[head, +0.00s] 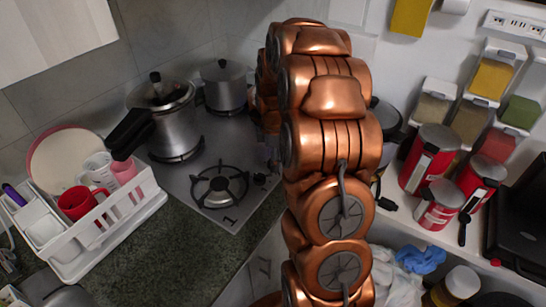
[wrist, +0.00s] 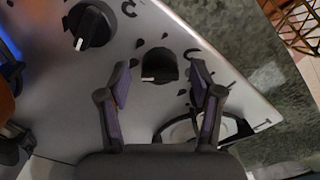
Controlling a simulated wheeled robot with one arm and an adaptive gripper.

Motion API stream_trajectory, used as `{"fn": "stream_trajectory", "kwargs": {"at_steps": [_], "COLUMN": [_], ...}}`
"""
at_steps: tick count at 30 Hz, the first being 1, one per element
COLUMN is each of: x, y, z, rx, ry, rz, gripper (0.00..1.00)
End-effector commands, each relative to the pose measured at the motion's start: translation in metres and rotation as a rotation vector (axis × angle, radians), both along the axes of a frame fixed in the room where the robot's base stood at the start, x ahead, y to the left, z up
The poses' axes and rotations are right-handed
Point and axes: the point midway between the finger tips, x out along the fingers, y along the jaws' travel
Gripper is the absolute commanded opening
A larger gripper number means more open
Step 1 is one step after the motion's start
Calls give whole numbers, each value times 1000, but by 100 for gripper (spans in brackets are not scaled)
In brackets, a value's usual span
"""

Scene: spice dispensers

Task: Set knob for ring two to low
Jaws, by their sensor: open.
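In the wrist view my gripper (wrist: 160,76) is open, with one finger on each side of a black stove knob (wrist: 160,64). Clear gaps show between both fingers and this knob, and its white mark is at its lower left. A second black knob (wrist: 91,26) sits at the upper left, outside the fingers, with its white mark at the lower end. I cannot tell which knob is for ring two. In the head view the grey stove top (head: 195,185) carries an empty front burner (head: 219,188). My copper arm hides my gripper and most of the knob side there.
A pressure cooker (head: 170,120) and a grey pot (head: 224,86) stand on the stove's rear burners. A white dish rack (head: 110,232) is at the left. Red canisters (head: 430,160) and spice dispensers (head: 492,78) are at the right. Dark counter (head: 185,250) in front of the stove is free.

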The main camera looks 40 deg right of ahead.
Motion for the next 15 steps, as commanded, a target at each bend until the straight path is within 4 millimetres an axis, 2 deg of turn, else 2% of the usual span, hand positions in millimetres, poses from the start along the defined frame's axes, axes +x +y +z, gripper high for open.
{"fn": "stream_trajectory", "kwargs": {"at_steps": [11, 15], "x": [0, 0], "y": [0, 0], "z": [-5, -5], "rx": [-1, -1], "ry": [-1, -1], "rz": [0, 0], "gripper": [64, 50]}}
